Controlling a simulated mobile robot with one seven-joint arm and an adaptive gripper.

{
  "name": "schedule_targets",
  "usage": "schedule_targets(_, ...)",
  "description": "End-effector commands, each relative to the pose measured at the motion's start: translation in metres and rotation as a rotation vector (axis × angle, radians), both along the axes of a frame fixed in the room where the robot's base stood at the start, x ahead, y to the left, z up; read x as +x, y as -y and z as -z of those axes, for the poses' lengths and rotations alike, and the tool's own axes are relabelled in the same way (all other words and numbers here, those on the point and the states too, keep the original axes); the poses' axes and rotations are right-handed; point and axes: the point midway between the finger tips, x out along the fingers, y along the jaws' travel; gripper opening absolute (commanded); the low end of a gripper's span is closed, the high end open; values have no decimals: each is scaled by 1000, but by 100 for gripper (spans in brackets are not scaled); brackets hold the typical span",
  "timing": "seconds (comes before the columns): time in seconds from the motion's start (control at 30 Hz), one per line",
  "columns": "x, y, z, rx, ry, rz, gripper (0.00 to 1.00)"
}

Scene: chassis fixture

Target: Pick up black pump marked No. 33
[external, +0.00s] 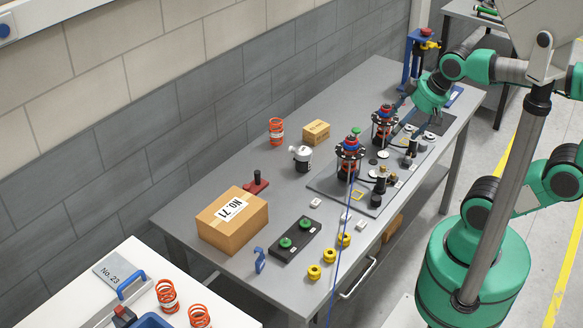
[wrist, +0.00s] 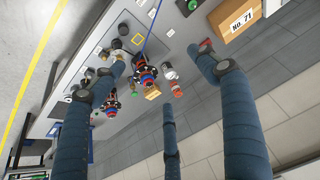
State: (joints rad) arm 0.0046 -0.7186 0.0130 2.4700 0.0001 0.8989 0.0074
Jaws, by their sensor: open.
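No marking "No. 33" is legible in either view, so I cannot tell which item is the black pump. Small black upright units stand on the grey plate (external: 326,187): one (external: 380,182) near its front end, another (external: 411,150) farther back. A black and silver-white unit (external: 302,158) stands alone on the table to the left of the plate. My gripper (external: 402,104) is over the far part of the table, its fingers small and partly merged with things behind. In the wrist view my gripper (wrist: 165,75) has its blue-grey fingers spread, with nothing held between them.
Two caged assemblies with red and blue tops (external: 349,158) (external: 384,124) rise from the plate near my gripper. A thin blue line (external: 345,225) runs down past the near one.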

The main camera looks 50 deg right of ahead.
Motion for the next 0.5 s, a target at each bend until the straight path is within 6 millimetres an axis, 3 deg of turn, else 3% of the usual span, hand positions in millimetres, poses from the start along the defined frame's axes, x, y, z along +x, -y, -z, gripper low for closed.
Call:
schedule_targets(0.27, 52, 7, -13, 12, -56, 41, 74)
schedule_targets(0.5, 113, 16, -16, 26, -114, 89, 74)
